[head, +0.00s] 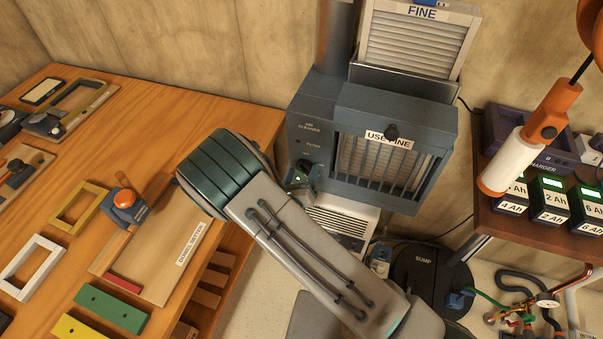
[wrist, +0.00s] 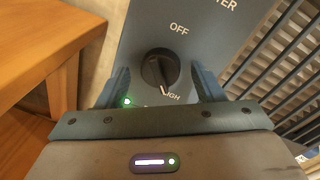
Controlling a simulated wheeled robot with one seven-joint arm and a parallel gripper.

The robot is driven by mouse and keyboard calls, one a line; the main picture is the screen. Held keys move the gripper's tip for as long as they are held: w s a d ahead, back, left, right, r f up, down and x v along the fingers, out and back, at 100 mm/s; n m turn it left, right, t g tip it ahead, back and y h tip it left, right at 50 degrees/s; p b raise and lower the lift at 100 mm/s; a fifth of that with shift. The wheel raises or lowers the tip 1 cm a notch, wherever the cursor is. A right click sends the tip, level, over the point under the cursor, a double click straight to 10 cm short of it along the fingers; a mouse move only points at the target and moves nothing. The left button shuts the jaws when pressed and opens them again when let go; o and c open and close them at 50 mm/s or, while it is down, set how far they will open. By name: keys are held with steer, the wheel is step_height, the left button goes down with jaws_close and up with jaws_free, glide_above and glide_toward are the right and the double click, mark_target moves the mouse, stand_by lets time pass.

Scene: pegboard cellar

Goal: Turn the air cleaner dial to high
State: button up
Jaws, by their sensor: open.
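The air cleaner (head: 400,104) is a dark blue-grey cabinet at the centre of the head view. Its front panel also fills the upper part of the wrist view (wrist: 205,45). The black dial (wrist: 158,69) is on that panel, below the word OFF. The white mark on the dial points down and slightly right, toward a partly covered label reading "IGH". My gripper (wrist: 160,80) is open, with one finger on each side of the dial and a gap at each side. In the head view my gripper (head: 303,176) is at the panel, and the dial cannot be made out there.
A wooden bench (head: 235,112) with a crosscut sled and coloured blocks is on the left. A filter (head: 412,45) marked FINE stands above the cleaner. On the right are a battery shelf (head: 530,222) and a black sump (head: 425,262). A green light (wrist: 127,101) glows beside the left finger.

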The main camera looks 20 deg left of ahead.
steer(key=s+b, duration=0.1)
steer(key=s, duration=1.2)
steer(key=shift+s+r, duration=0.35)
steer(key=shift+r, duration=0.05)
steer(key=shift+w, duration=0.1)
steer(key=w+d+r+m+g+h, duration=0.1)
steer(key=d+r+m+g+h, duration=0.5)
steer(key=d+m, duration=0.45)
steer(key=w+d+r+m+g+h, duration=0.2)
steer(key=d+r+m+g+h, duration=0.4)
steer(key=d+m, duration=0.5)
steer(key=s+d+r+m+g+y, duration=0.1)
steer(key=s+d+r+m+y, duration=0.3)
steer(key=m, duration=0.6)
steer(key=s+d+r+m+g+y+p, duration=0.1)
steer(key=s+d+r+m+y, duration=0.3)
steer(key=r+m+y, duration=0.3)
steer(key=shift+r+m+g+y, duration=0.25)
steer(key=shift+m+y, duration=0.25)
steer(key=shift+m, duration=1.15)
steer(key=shift+s, duration=0.1)
